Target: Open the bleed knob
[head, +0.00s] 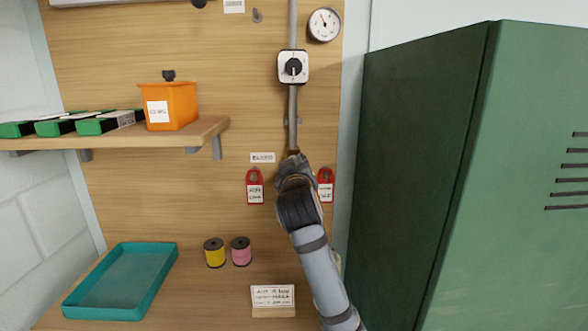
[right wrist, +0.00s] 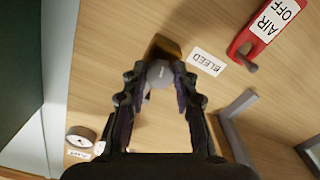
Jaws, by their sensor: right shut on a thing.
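The bleed knob (right wrist: 160,73) is a small grey round knob in front of a brown block (right wrist: 163,46) on the wooden board. It sits between the fingertips of my right gripper (right wrist: 158,82) in the right wrist view, and the gripper is shut on it. In the head view my right gripper (head: 294,168) reaches up to the board and hides the knob. The white BLEED label (right wrist: 207,62) is beside the knob; it also shows in the head view (head: 262,158). How far the knob is turned cannot be told. My left gripper is out of view.
Red tags (head: 254,187) hang on both sides of my right gripper. Above are a rotary switch (head: 293,67) on a pipe and a gauge (head: 324,24). A green locker (head: 420,170) stands close on the right. A shelf (head: 190,138) projects at left.

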